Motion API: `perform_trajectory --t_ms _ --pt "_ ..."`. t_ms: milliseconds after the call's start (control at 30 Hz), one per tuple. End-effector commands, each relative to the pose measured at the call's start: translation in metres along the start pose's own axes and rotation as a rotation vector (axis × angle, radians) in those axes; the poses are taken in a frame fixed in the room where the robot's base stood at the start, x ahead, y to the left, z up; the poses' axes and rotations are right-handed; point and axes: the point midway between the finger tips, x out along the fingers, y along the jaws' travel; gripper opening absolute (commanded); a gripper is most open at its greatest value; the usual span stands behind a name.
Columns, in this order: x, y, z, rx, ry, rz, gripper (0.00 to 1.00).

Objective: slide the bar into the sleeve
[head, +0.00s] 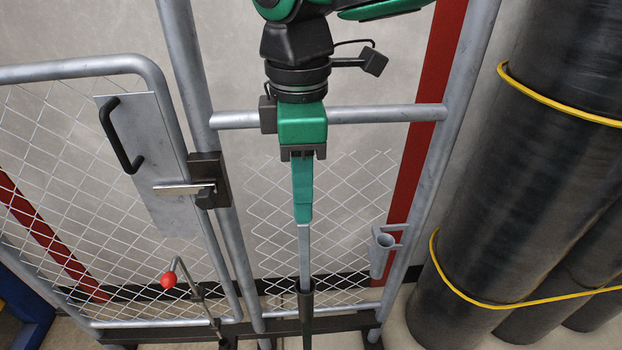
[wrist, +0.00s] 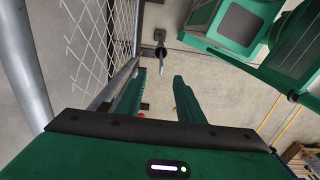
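My gripper (head: 303,220) points down in front of the mesh panel. In the wrist view its two green fingers (wrist: 161,76) stand apart with floor showing between them, so it is open. A thin grey bar (head: 304,255) stands upright below the fingertips. In the wrist view the bar (wrist: 161,63) lies in line with the finger gap, and neither finger visibly touches it. Its lower end meets a black tapered piece (head: 306,298). A short grey tube (head: 379,262), open at the top, is fixed to the right post. I cannot tell which of these two is the sleeve.
A gate (head: 150,150) with a black handle and latch stands at left. A red-knobbed lever (head: 168,281) is below it. A rail (head: 385,113) crosses behind my gripper. Large black rolls (head: 520,170) with yellow straps fill the right. Mesh (head: 270,210) hangs behind the bar.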

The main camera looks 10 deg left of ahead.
Motion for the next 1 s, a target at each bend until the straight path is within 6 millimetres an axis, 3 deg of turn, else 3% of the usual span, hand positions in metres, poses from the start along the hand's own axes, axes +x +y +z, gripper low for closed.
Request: perform_trajectory --t_ms 433,600,867,1000 --pt "0.072 0.000 0.002 0.005 -0.002 -0.002 0.34" --pt "0.083 0.000 0.002 0.006 -0.001 -0.001 0.34" --pt "0.085 0.000 0.002 0.006 0.000 0.000 0.34" --pt "0.084 0.000 0.002 0.006 0.000 0.000 0.06"
